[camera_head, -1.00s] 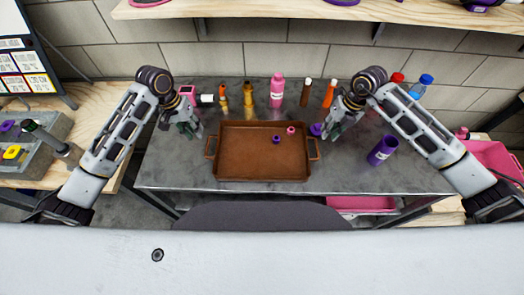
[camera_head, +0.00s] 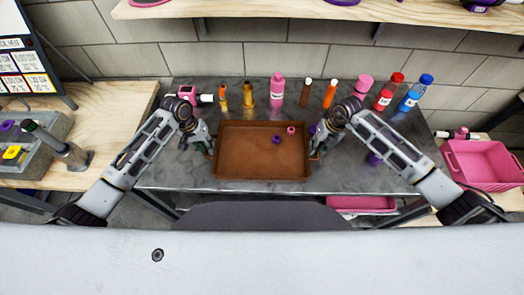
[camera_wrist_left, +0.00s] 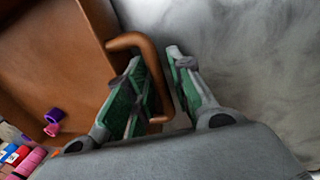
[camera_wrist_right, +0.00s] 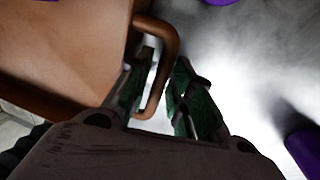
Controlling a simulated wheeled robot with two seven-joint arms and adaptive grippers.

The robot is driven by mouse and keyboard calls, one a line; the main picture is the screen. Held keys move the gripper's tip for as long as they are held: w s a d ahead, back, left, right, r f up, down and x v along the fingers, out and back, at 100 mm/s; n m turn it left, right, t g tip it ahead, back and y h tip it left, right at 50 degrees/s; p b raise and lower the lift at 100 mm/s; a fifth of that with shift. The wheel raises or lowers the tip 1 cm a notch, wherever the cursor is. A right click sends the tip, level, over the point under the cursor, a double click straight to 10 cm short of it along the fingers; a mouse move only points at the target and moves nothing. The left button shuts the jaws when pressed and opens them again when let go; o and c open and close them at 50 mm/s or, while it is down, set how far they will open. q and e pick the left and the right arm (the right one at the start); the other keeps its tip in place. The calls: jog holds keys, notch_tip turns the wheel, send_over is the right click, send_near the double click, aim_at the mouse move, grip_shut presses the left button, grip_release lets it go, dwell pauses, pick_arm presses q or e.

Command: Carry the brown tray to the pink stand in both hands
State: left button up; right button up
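The brown tray (camera_head: 235,150) lies flat on the grey table, with two small caps in it, one purple (camera_head: 276,139) and one pink (camera_head: 291,130). My left gripper (camera_head: 208,151) is at its left handle. In the left wrist view the fingers (camera_wrist_left: 160,75) stand apart, one on each side of the handle bar (camera_wrist_left: 157,72). My right gripper (camera_head: 316,152) is at the right handle. In the right wrist view its open fingers (camera_wrist_right: 160,80) straddle that handle (camera_wrist_right: 167,60), the outer finger close to the bar. I cannot clearly identify a pink stand.
Several bottles, including a pink one (camera_head: 277,90) and a blue-capped one (camera_head: 411,98), stand along the table's back. A purple container (camera_head: 374,159) is partly hidden behind my right arm. A pink bin (camera_head: 485,163) is at the right, another (camera_head: 362,203) below the table.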

pick_arm(q)
jog(key=shift+d+f, duration=0.1)
jog(key=shift+f, duration=0.25)
pick_arm(e)
jog(key=shift+f, duration=0.35)
pick_arm(q)
grip_shut()
pick_arm(e)
grip_shut()
